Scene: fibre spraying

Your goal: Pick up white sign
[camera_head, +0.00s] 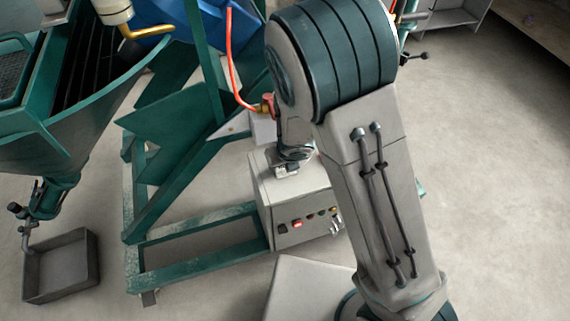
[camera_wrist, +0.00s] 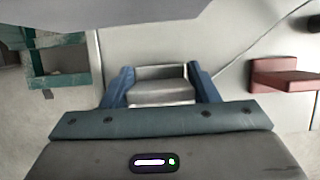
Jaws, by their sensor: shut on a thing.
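My gripper (camera_wrist: 162,84) is in the middle of the wrist view, with its two blue fingers on either side of a pale, whitish-grey piece. I take this piece to be the white sign (camera_wrist: 162,92); its full outline is hidden by the gripper. The fingers are shut on it. In the head view my gripper (camera_head: 286,166) is small and partly hidden, low over the top of a grey control box (camera_head: 300,212). The sign cannot be clearly made out there. I cannot tell whether it still touches the box.
A green steel frame (camera_head: 195,255) stands left of the control box. A red hose (camera_head: 236,75) hangs behind my gripper. A grey tray (camera_head: 62,266) lies at the far left below a green hopper (camera_head: 65,130). The floor at right is clear.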

